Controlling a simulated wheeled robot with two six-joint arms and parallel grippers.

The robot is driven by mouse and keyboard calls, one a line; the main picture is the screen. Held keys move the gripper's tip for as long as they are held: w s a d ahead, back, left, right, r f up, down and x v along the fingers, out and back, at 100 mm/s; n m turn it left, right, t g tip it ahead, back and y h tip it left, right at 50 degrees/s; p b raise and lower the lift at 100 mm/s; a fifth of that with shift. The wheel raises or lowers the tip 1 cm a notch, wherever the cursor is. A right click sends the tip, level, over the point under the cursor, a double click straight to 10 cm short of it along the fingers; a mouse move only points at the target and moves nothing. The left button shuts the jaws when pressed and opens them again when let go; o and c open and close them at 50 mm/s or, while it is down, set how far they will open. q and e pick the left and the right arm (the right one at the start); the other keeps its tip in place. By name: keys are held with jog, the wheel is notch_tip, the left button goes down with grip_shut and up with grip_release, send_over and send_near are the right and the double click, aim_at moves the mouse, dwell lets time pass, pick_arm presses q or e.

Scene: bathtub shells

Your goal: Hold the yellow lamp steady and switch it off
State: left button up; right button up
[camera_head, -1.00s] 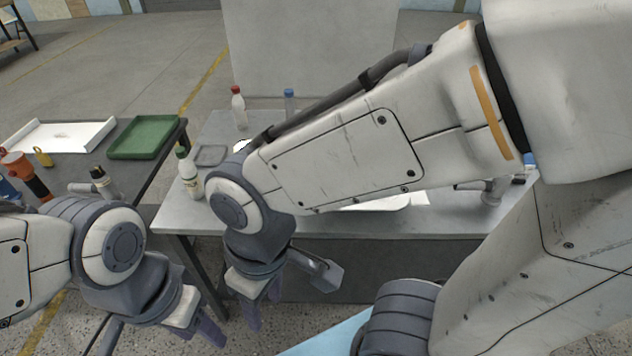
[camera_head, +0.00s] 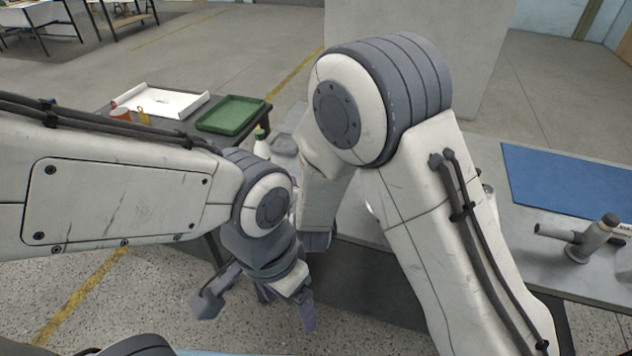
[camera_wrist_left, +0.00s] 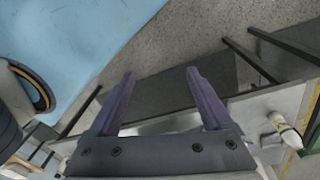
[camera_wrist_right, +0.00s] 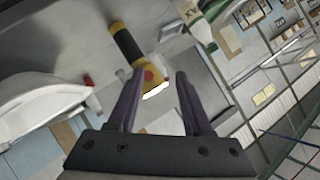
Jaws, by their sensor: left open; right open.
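The yellow lamp (camera_wrist_right: 148,72) shows in the right wrist view, with a black grip and a red button on its yellow head. It lies just beyond my open right gripper (camera_wrist_right: 160,80), whose fingertips point towards its head. I cannot tell whether they touch it. In the head view the lamp is hidden behind my right arm. My left gripper (camera_head: 258,310) is open and empty, low in front of the grey table (camera_head: 530,225). The left wrist view also shows the left gripper (camera_wrist_left: 160,75) with nothing between its fingers.
A green-and-white bottle (camera_wrist_right: 200,28) stands near the lamp. A green tray (camera_head: 230,115) and a white tray (camera_head: 160,102) lie on the dark table at left. A blue mat (camera_head: 570,182) and a grey metal fitting (camera_head: 590,240) are on the table at right.

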pick_arm(q)
jog(key=shift+f, duration=0.15)
jog(key=shift+o, duration=0.8)
jog(key=w+a+f+n+t+y, duration=0.2)
jog(key=w+a+n+t, duration=0.1)
jog(key=w+a+n, duration=0.65)
jog(key=w+d+f+m+t+h, duration=0.15)
jog(key=w+f, duration=0.35)
jog(key=w, duration=0.8)
jog(key=w+f+m+t+h, duration=0.1)
jog(key=w+f+t+h, duration=0.3)
jog(key=w, duration=0.9)
jog(key=w+d+f+m+t+h, duration=0.2)
jog(key=w+d+t, duration=0.1)
jog(key=w+d, duration=0.3)
jog(key=w+d+f+m+t+h, duration=0.2)
jog(key=w+d+m+t, duration=0.1)
jog(key=w+d, duration=0.3)
jog(key=shift+w+d+f+m+t, duration=0.35)
jog(key=shift+w+t, duration=0.3)
jog(key=shift+w, duration=0.4)
pick_arm(e)
jog(key=w+d+m+t+h, duration=0.1)
jog(key=w+d+f+m+t+h, duration=0.1)
jog(key=d+t, duration=0.1)
jog(key=shift+w, duration=0.1)
